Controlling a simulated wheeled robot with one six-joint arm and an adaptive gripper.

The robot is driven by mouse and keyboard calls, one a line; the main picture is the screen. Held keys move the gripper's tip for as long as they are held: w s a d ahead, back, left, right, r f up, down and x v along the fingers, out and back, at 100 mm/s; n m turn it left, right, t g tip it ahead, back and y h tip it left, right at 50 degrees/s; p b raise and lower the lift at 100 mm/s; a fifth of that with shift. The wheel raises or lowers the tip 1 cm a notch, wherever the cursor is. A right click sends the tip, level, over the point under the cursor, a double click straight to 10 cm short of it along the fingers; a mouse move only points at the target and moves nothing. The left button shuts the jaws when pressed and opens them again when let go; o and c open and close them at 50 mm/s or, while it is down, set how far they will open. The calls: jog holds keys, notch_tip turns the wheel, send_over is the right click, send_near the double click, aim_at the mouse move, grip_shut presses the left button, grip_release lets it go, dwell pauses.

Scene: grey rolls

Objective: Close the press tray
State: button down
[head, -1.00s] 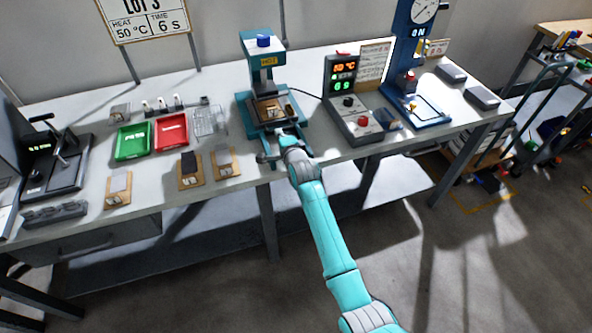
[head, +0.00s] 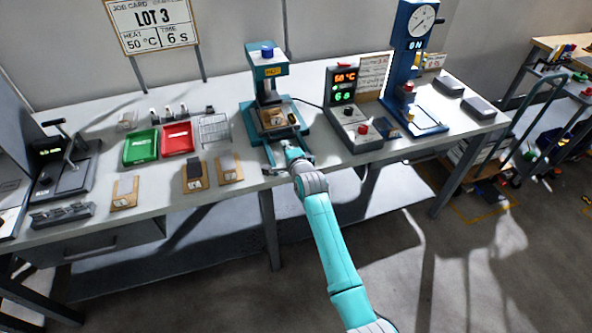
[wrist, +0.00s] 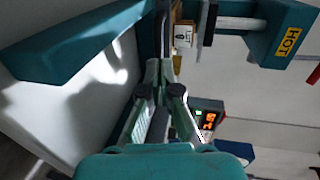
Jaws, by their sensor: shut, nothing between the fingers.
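The teal press (head: 268,72) with a yellow HOT label stands mid-bench. Its tray (head: 262,128) bears a wooden piece with a small white label, in front of the column below the press head. Teal front parts (head: 268,162) reach toward the bench's front edge. My gripper (head: 288,147) is at the front of the press, to the right of these parts, shut and empty. In the wrist view my gripper's fingers (wrist: 160,75) point toward the press, beside a long teal bar (wrist: 80,45). I cannot tell whether the fingers touch it.
A control box (head: 350,118) with lit digits stands right of the press. A blue gauge stand (head: 412,75) is farther right. Green (head: 140,148) and red (head: 178,138) trays and several wooden stands lie to the left.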

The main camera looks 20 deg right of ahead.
jog(key=v, duration=1)
jog(key=s+f+n, duration=0.3)
jog(key=s+f, duration=0.1)
jog(key=s, duration=0.6)
jog(key=s+a+f+n, duration=0.1)
jog(key=s+f+n, duration=0.15)
jog(key=s, duration=0.85)
jog(key=s+f+n, duration=0.3)
jog(key=s+f, duration=0.1)
jog(key=s, duration=0.6)
jog(key=s+r+n, duration=0.4)
jog(key=s+r, duration=0.1)
jog(key=s, duration=0.8)
jog(key=s+r+n, duration=0.5)
jog(key=s+r, duration=0.1)
jog(key=s, duration=0.7)
jog(key=shift+s+a+r+g, duration=0.2)
jog(key=shift+s+a+g, duration=0.1)
jog(key=shift+g, duration=0.1)
